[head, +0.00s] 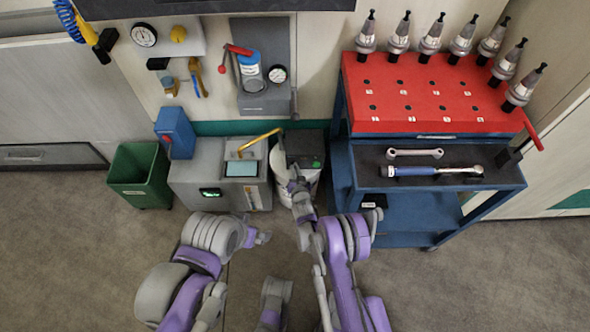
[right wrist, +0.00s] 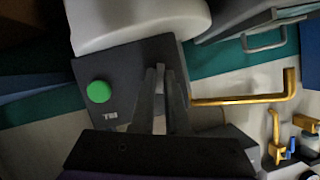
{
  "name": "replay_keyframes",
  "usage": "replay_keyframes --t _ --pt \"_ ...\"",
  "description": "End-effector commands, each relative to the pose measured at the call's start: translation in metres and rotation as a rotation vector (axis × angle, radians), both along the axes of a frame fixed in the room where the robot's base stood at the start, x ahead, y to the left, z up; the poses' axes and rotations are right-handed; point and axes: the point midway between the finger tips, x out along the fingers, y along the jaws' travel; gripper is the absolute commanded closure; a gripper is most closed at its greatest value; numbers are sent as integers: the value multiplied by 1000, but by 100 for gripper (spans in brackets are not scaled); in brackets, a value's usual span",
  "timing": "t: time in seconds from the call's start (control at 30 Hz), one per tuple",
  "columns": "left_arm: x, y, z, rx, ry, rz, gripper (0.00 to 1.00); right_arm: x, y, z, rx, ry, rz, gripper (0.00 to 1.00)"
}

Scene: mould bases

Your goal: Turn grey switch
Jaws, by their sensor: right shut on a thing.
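A dark box (head: 306,146) with a green button stands behind the work area in the head view. In the right wrist view the same dark box (right wrist: 122,75) shows its green button (right wrist: 98,91) and a small white label. My right gripper (head: 297,184) reaches to the front of this box. In the right wrist view its fingers (right wrist: 165,75) lie over the box's face, right of the green button, and are shut on a small grey part, likely the grey switch, mostly hidden between them. My left gripper (head: 262,237) is away from the box, low and to the left; its jaws are too small to read.
A grey machine (head: 205,178) with a screen and a yellow pipe (head: 260,139) stands left of the box. A green bin (head: 138,172) is further left. A blue trolley (head: 345,180) with a red tool-holder top (head: 440,92) stands close on the right. The floor in front is clear.

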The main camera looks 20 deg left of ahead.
Motion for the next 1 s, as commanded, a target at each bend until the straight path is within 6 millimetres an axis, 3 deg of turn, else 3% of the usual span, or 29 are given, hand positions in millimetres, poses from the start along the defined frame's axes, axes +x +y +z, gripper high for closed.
replay_keyframes --t 0.33,0.7,1.0 --pt "-1 0 15 0 -5 0 0 0 4 2 -217 -66 3 100" --pt "-1 0 11 0 -4 0 0 -1 6 0 -503 -148 3 100" --pt "-1 0 7 0 -2 0 0 -1 6 0 -632 -184 2 100"
